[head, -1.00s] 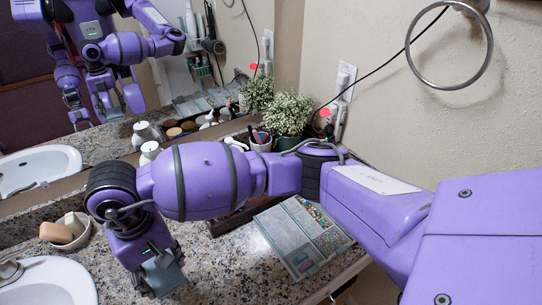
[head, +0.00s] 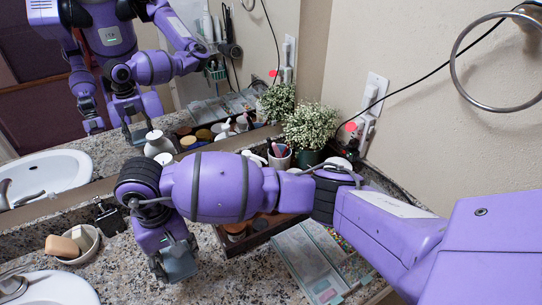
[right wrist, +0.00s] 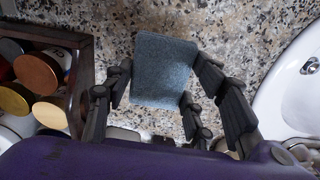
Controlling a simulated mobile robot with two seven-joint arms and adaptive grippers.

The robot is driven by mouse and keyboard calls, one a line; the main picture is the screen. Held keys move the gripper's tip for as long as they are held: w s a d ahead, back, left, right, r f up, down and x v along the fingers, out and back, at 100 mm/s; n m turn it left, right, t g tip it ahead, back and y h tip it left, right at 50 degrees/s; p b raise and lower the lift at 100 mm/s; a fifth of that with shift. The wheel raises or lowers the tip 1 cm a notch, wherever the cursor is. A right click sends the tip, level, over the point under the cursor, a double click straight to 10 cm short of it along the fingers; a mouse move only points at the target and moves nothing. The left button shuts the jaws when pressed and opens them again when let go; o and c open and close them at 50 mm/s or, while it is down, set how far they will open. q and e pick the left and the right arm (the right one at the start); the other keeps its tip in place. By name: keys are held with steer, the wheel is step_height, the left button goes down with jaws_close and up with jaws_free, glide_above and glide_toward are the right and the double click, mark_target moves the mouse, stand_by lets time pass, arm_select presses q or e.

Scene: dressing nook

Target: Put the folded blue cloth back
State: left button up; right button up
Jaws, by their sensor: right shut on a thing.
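The folded blue cloth (right wrist: 163,70) is a small grey-blue rectangle in the right wrist view, held between the dark fingers of my right gripper (right wrist: 160,92). In the head view the cloth (head: 181,263) hangs at the tips of my right gripper (head: 172,262), over the speckled counter in front of the mirror. The gripper is shut on it. How high the cloth is above the stone I cannot tell. My left gripper is not directly in view; the mirror shows parts of my body.
A soap dish (head: 84,247) and white sink (head: 45,289) are at left. A dark wooden tray (head: 264,236) with round-lidded jars stands right of the gripper, partly hidden by my arm. A pale compartment box (head: 303,262), plant (head: 310,127) and cup (head: 279,158) are further right.

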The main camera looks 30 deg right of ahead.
mark_target(179, 260)
steer(key=w+f, duration=0.2)
steer(key=f, duration=0.1)
steer(key=shift+w, duration=0.3)
steer(key=shift+w+f, duration=0.15)
steer(key=shift+f, duration=1.4)
steer(key=shift+f, duration=0.1)
steer(key=o, duration=1.2)
step_height(179, 260, up, 12)
steer(key=shift+r, duration=0.15)
